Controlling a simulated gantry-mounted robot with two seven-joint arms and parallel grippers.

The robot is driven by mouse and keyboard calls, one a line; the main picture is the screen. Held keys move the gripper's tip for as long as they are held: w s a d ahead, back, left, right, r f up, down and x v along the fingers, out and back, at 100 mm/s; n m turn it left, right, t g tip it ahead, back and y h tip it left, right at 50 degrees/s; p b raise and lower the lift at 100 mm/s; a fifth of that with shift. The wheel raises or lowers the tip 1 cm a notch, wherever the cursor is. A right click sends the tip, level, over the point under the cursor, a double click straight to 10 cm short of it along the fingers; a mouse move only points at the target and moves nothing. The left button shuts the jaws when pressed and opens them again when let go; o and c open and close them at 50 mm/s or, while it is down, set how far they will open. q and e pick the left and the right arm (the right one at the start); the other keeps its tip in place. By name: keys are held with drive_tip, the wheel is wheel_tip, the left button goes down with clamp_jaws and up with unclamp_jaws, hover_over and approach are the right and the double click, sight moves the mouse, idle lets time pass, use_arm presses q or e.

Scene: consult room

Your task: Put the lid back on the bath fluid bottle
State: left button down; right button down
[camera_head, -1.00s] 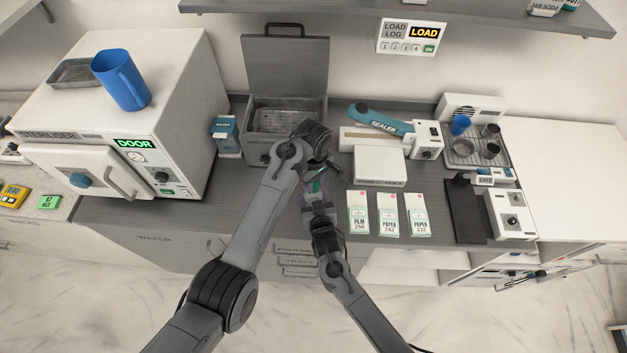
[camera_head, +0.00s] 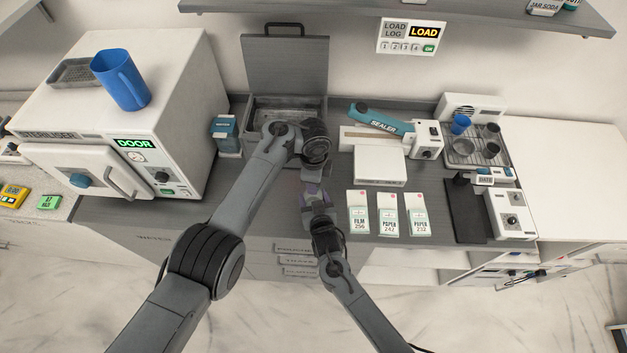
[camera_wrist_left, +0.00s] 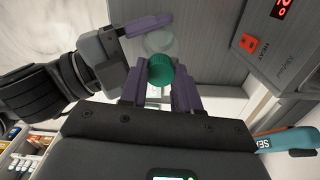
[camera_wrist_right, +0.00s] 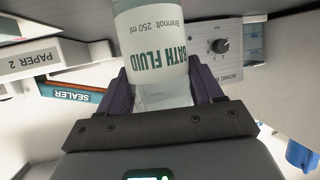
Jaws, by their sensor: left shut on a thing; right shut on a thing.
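The green ribbed lid (camera_wrist_left: 160,71) sits between the purple fingers of my left gripper (camera_wrist_left: 160,88), which is shut on it. The bath fluid bottle (camera_wrist_right: 155,45) has a white label and a clear body in the right wrist view. My right gripper (camera_wrist_right: 163,85) is shut on it. In the left wrist view, the clear bottle (camera_wrist_left: 157,42) shows just beyond the lid, partly overlapped by it. I cannot tell whether they touch. In the head view, my left wrist hides the lid and most of the bottle, above my right gripper (camera_head: 315,192).
An open grey bath with raised lid (camera_head: 286,75) stands behind the grippers. Film and paper boxes (camera_head: 387,214) and a white box (camera_head: 379,166) stand right, with the blue sealer (camera_head: 381,119) behind. The steriliser (camera_head: 150,120) is left. Bare counter (camera_head: 240,200) lies left of the grippers.

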use_arm(q)
drive_tip(key=shift+m, duration=1.2)
drive_tip(key=c, duration=0.8)
unclamp_jaws()
drive_tip(key=shift+r, duration=0.15)
drive_tip(key=shift+r, duration=2.15)
drive_tip(key=shift+c, duration=0.4)
